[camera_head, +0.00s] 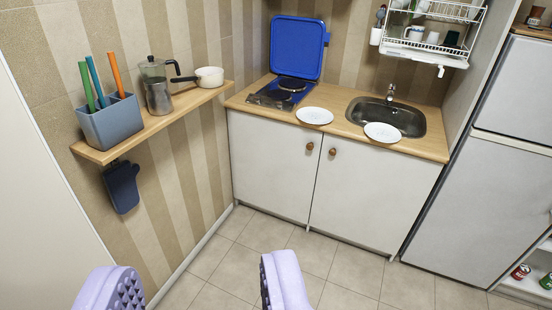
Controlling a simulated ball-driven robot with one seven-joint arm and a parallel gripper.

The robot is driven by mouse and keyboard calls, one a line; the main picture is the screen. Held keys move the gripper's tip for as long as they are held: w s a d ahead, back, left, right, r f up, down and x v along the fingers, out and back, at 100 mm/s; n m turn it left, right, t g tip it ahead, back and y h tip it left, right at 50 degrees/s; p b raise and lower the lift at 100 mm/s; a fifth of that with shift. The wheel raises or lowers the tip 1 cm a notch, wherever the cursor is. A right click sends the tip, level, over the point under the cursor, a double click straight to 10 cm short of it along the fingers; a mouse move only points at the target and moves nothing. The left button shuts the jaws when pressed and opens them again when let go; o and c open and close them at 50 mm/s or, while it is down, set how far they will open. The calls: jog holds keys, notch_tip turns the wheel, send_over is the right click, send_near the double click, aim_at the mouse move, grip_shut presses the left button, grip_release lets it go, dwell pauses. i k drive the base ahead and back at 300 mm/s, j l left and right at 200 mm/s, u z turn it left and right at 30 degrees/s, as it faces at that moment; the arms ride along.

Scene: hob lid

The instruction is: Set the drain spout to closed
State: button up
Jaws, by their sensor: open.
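A small white drain spout (441,71) shows under the front right of the white dish rack (425,50), at the upper right. It looks turned downward, but it is too small to tell its setting. The rack is mounted on the wall above the sink (407,116). My gripper (195,272) is at the bottom of the picture. Its two pale purple fingers are wide apart with only floor and wall behind them. It is open and empty, far from the rack and the spout.
The counter (340,100) holds a hob with its blue lid (297,45) raised and two white plates. A wall shelf (163,122) at left carries a utensil holder, moka pot and small pan. A fridge (510,90) stands right. The tiled floor before the cabinets is clear.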

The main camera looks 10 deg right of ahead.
aim_at(440, 75)
jog(key=i+j+z, duration=0.1)
jog(key=i+z, duration=0.3)
jog(key=i+j+z, duration=0.4)
jog(key=i, duration=0.15)
jog(key=i+j+z, duration=0.85)
jog(key=i+l, duration=0.15)
jog(key=i, duration=0.35)
jog(key=i+l, duration=0.15)
jog(key=i, duration=0.4)
jog(key=i+l, duration=0.15)
jog(key=i, duration=0.35)
jog(key=i+l, duration=0.1)
jog(key=i, duration=0.45)
jog(key=i+l, duration=0.15)
jog(key=i, duration=0.35)
